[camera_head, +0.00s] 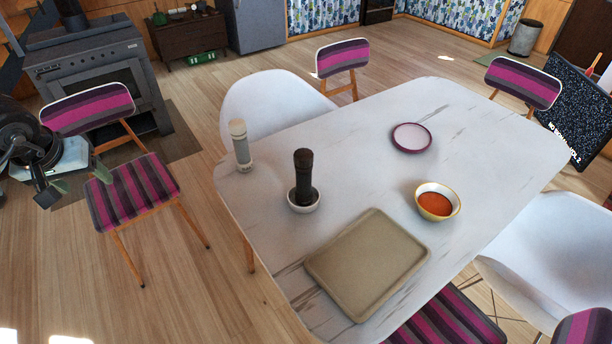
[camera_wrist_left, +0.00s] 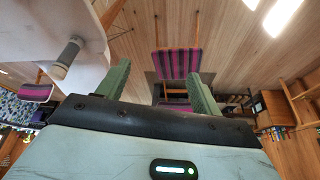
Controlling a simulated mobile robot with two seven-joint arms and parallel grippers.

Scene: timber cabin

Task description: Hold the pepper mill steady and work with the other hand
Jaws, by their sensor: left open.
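A dark pepper mill (camera_head: 303,170) stands upright in a small white dish (camera_head: 304,205) on the marble-look table (camera_head: 350,140). A pale cylindrical mill or shaker (camera_head: 240,146) stands near the table's left edge. It also shows in the left wrist view (camera_wrist_left: 66,57), near the table edge. My left gripper (camera_head: 76,182) is at the far left in the head view, beside a striped chair and well apart from the table. In the left wrist view its green fingers (camera_wrist_left: 157,85) are spread, with nothing between them. My right gripper is in neither view.
A beige tray (camera_head: 368,262) lies at the table's front. A bowl of red-orange contents (camera_head: 437,203) and a purple-rimmed plate (camera_head: 411,138) stand farther right. A striped chair (camera_head: 133,187) stands between my left gripper and the table; other chairs surround the table.

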